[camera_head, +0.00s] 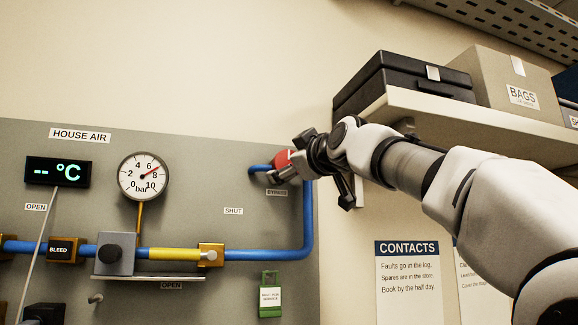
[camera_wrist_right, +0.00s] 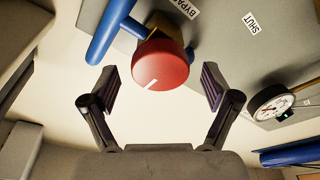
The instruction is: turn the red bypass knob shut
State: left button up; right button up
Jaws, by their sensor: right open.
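The red bypass knob (camera_head: 281,158) sits on the blue pipe at the upper right of the grey panel, above the BYPASS label (camera_head: 277,192). My right gripper (camera_head: 289,168) is at the knob and hides part of it. In the right wrist view the round red knob (camera_wrist_right: 161,62) shows a white pointer line near its lower edge. There the open fingers of my right gripper (camera_wrist_right: 160,88) stand on either side of the knob, with a gap visible on both sides. My left gripper is not in view.
The panel (camera_head: 228,180) carries a pressure gauge (camera_head: 143,176), a yellow lever (camera_head: 174,254), a BLEED block (camera_head: 60,250) and a green tag (camera_head: 270,296).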

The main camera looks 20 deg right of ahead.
jog(key=a+r+b+v, duration=0.1)
jog(key=b+v, duration=0.4)
jog(key=v, duration=0.2)
jog(key=shift+s, duration=0.45)
